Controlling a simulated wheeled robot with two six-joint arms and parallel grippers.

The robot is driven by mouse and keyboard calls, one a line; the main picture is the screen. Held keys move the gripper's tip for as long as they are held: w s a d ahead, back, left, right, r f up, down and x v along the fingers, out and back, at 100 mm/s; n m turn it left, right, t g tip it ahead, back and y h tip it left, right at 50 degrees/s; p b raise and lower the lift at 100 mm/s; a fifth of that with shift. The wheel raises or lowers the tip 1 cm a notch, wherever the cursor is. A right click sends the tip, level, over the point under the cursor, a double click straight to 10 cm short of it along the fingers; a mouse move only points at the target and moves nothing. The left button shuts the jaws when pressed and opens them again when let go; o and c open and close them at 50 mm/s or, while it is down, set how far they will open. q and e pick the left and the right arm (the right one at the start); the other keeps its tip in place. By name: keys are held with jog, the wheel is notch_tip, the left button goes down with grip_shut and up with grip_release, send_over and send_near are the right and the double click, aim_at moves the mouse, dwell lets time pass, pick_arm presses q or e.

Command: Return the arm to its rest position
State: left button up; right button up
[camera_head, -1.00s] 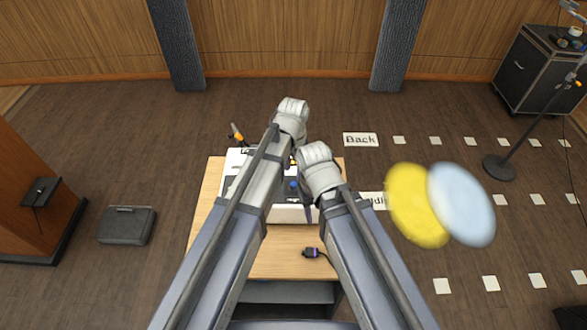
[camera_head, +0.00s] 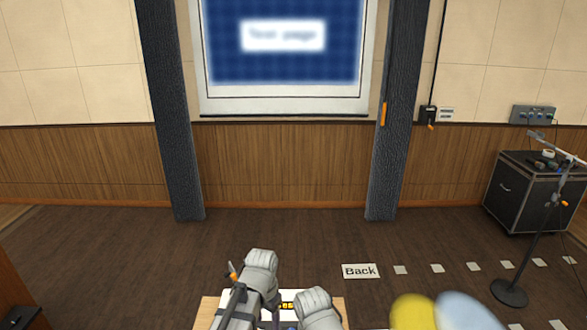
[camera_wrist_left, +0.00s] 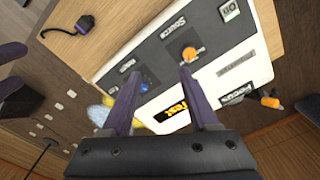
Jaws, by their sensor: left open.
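My left arm (camera_head: 260,265) and right arm (camera_head: 314,303) reach forward side by side at the bottom of the head view. In the left wrist view my left gripper (camera_wrist_left: 159,78) is open and empty, with its two fingers apart above a white console (camera_wrist_left: 238,52). The console has an orange knob (camera_wrist_left: 190,54), a small blue knob (camera_wrist_left: 144,87) and a lit yellow label (camera_wrist_left: 172,115). Dark parts at the left edge of that view may be my right gripper; its jaws cannot be made out.
The console sits on a wooden table (camera_wrist_left: 120,20), with a cable plug (camera_wrist_left: 84,24) on it. A screen (camera_head: 284,40) with a blurred test page hangs on the far wall. A black case (camera_head: 535,190) and a stand (camera_head: 510,292) are at the right.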

pick_arm(q)
jog(key=s+a+n, duration=0.7)
jog(key=a, duration=0.3)
jog(key=s+d+f+m+b, duration=0.2)
jog(key=d, duration=0.3)
jog(key=s+d+f+m+y+b, duration=0.1)
jog(key=s+d+f+m+b, duration=0.1)
jog(key=d, duration=0.4)
jog(key=shift+s+d, duration=0.15)
jog(key=shift+s, duration=0.7)
